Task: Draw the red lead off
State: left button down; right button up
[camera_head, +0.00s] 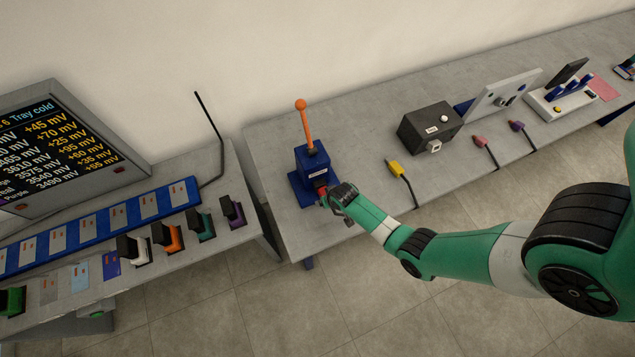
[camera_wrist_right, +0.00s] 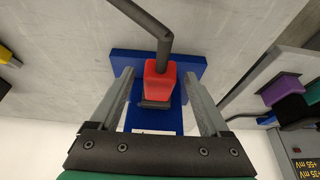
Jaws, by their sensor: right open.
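The red lead's plug (camera_wrist_right: 159,80) sits at the blue block (camera_head: 313,161) with the orange lever (camera_head: 306,125). A dark cable leaves the plug. In the head view a little of the red plug (camera_head: 321,190) shows between the block and my right gripper (camera_head: 336,193). In the right wrist view my right gripper (camera_wrist_right: 164,95) is open, with one finger on each side of the red plug. I cannot tell whether the fingers touch it. The blue base (camera_wrist_right: 190,66) lies behind the plug. My left gripper is not in view.
A yellow plug (camera_head: 394,168), a black box (camera_head: 430,127), a pink plug (camera_head: 480,141) and a purple plug (camera_head: 517,126) stand along the bench to the right. A left bench holds a screen (camera_head: 66,140) and several coloured plugs. Bare bench surface surrounds the blue block.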

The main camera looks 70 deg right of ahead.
jog(key=shift+d+f, duration=0.1)
jog(key=shift+f, duration=0.1)
jog(key=shift+c, duration=0.3)
grip_shut()
dwell(0.3)
